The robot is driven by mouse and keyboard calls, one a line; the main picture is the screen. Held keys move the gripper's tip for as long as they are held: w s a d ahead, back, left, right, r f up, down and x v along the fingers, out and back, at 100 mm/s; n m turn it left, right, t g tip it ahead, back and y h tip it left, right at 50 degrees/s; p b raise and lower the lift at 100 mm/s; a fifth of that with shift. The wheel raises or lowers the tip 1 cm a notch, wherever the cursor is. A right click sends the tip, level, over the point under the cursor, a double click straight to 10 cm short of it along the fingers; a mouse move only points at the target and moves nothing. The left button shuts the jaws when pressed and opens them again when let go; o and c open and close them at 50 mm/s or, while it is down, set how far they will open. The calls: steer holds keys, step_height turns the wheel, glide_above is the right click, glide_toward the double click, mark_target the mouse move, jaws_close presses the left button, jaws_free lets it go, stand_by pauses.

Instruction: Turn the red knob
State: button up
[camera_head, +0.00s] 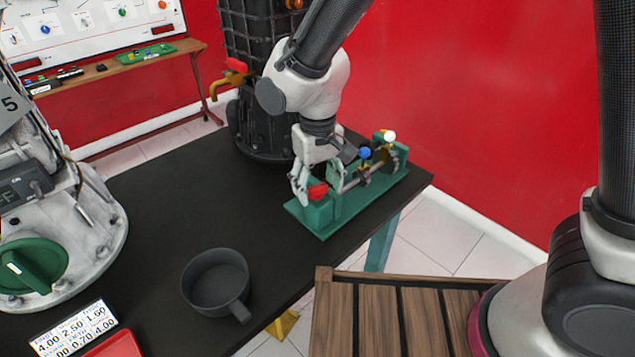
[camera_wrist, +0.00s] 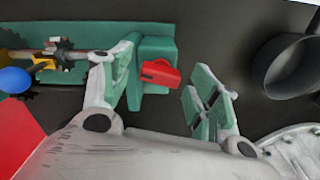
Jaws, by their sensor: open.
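The red knob (camera_head: 317,191) sits at the near left end of a green fixture (camera_head: 352,205) on the black table. In the wrist view the red knob (camera_wrist: 160,73) sticks out from a green block, between my two fingers. My gripper (camera_head: 306,190) is over that end of the fixture. In the wrist view my gripper (camera_wrist: 165,95) is open, with a finger on each side of the knob. The left finger is close to the green block; I cannot tell if it touches. A clear gap shows between the knob and the right finger.
A blue knob (camera_head: 365,153) and a white knob (camera_head: 389,135) stand farther along the fixture. A dark grey pan (camera_head: 216,281) is on the table's near side. A black cylinder (camera_head: 262,110) stands behind my arm. A white machine (camera_head: 60,215) is at left. The table's middle is clear.

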mark_target(318, 186)
step_height(318, 186, up, 12)
stand_by(0.5)
steer(key=s+d+r+m+t, duration=0.1)
steer(key=s+d+r+m, duration=0.1)
steer(key=d, duration=1.1)
steer(key=s+d+r+m+t, duration=0.2)
steer(key=s+d+r, duration=0.1)
steer(key=d, duration=1.1)
steer(key=s+d+r+m+t, duration=0.1)
steer(key=s+d+r+m, duration=0.1)
steer(key=d, duration=1.2)
step_height(318, 186, up, 2)
steer(key=shift+s+r+m, duration=0.1)
steer(key=shift+s+m, duration=0.3)
steer(key=shift+s, duration=0.2)
